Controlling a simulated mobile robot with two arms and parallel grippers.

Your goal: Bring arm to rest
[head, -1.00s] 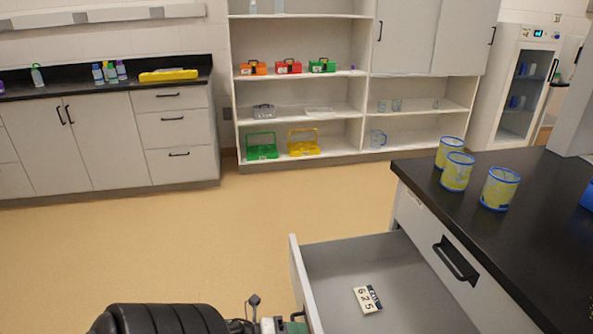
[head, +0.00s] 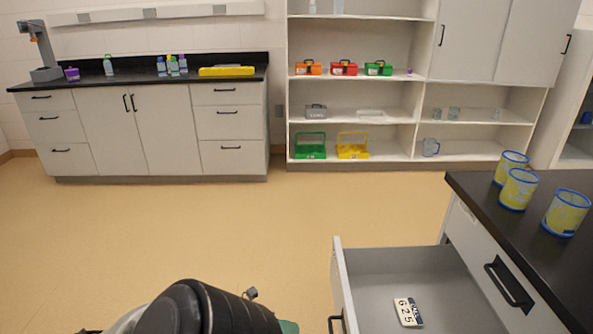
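One of my arms shows at the bottom of the head view as a dark, ribbed link, left of an open drawer (head: 375,285). A small part of its end, with a bit of green, shows beside the drawer front. No fingertips of either gripper can be seen. The drawer stands pulled out from the black-topped counter (head: 480,200).
Yellow cups with blue rims (head: 519,189) stand on the counter at the right. A shelf unit (head: 465,145) with coloured boxes and a cabinet bench (head: 160,130) line the back wall. The floor (head: 200,225) between is clear.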

